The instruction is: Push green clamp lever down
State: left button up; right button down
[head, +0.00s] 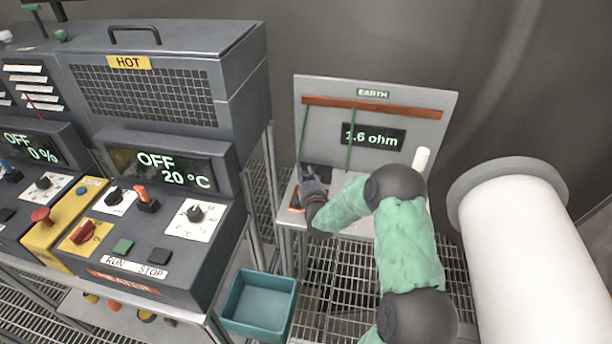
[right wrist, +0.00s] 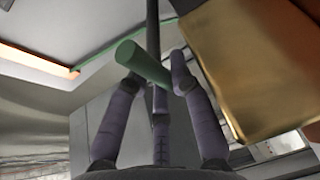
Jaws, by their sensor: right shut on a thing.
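The green clamp lever (right wrist: 140,60) shows in the right wrist view as a green rod on a dark upright stem. My right gripper (right wrist: 153,72) is shut on it, with fingertips on either side of the rod. In the head view my right gripper (head: 311,186) is low at the left of the grey EARTH panel (head: 420,98), at the end of the green-sleeved arm. It hides the lever there. The panel's display (head: 374,138) reads 1.6 ohm. My left gripper is in neither view.
A copper-coloured block (right wrist: 250,60) is close to the right of the fingers. A white upright handle (head: 421,159) stands at the panel's right. The HEATER console (head: 160,235) is to the left, with a teal bin (head: 262,302) beside it on the floor grating.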

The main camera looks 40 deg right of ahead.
jog(key=c, duration=1)
grip_release()
jog(key=shift+c, duration=0.2)
jog(key=shift+f, duration=0.1)
jog(key=shift+s+f, duration=0.1)
jog(key=shift+f, duration=0.05)
jog(key=shift+s+a, duration=0.25)
jog(key=shift+s, duration=0.1)
jog(key=v, duration=0.5)
jog(key=shift+s+a, duration=0.1)
jog(key=shift+s, duration=0.1)
jog(key=shift+s+a+r, duration=0.35)
jog(key=shift+s+r, duration=0.05)
jog(key=shift+s, duration=0.25)
